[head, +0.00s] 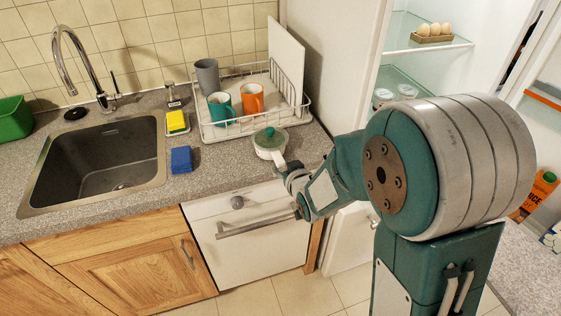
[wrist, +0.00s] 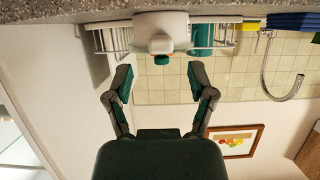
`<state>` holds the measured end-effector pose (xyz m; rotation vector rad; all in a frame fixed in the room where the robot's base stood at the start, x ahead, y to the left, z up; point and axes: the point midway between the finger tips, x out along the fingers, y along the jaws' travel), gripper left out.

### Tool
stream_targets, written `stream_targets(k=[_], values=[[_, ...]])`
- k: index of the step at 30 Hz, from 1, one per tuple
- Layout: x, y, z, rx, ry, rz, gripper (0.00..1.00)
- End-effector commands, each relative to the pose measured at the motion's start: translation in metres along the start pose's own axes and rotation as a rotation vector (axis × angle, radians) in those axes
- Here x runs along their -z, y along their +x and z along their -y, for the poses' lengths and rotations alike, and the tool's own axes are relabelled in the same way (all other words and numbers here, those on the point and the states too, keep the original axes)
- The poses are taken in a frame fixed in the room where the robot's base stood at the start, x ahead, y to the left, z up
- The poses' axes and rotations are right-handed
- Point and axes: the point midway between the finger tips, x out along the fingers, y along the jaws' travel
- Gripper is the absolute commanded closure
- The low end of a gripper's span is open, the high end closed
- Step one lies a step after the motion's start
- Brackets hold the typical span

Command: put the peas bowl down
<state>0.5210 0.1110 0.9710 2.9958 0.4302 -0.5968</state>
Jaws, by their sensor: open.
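The peas bowl (head: 268,150) is small, white and round with green on top. It stands upright on the grey counter (head: 228,168), in front of the dish rack, near the counter's front edge. In the wrist view, which is upside down, the bowl (wrist: 160,30) shows at the top middle with its green part (wrist: 162,59) pointing down. My gripper (head: 283,168) is at the near side of the bowl, partly hidden by my arm in the head view. In the wrist view my gripper (wrist: 161,80) is open, its two fingers apart and nothing held; the bowl lies beyond the fingertips.
A dish rack (head: 245,128) with cups and a board (head: 286,62) stands just behind the bowl. A blue sponge (head: 181,160), a yellow sponge (head: 177,121) and the sink (head: 100,165) lie left. An open fridge (head: 425,65) is at right. The counter left of the bowl is clear.

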Motion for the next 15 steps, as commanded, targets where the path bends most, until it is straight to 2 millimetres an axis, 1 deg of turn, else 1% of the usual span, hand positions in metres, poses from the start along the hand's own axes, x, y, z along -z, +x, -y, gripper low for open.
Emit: stream_targets(k=[1, 6, 10, 15], values=[[0.001, -0.010, 0.000, 0.000, 0.000, -0.002, 0.29], [0.000, -0.037, 0.000, 0.000, -0.001, -0.002, 0.29], [0.000, -0.050, 0.000, 0.000, 0.000, -0.001, 0.29], [0.000, -0.056, 0.000, 0.000, 0.000, 0.000, 0.29]])
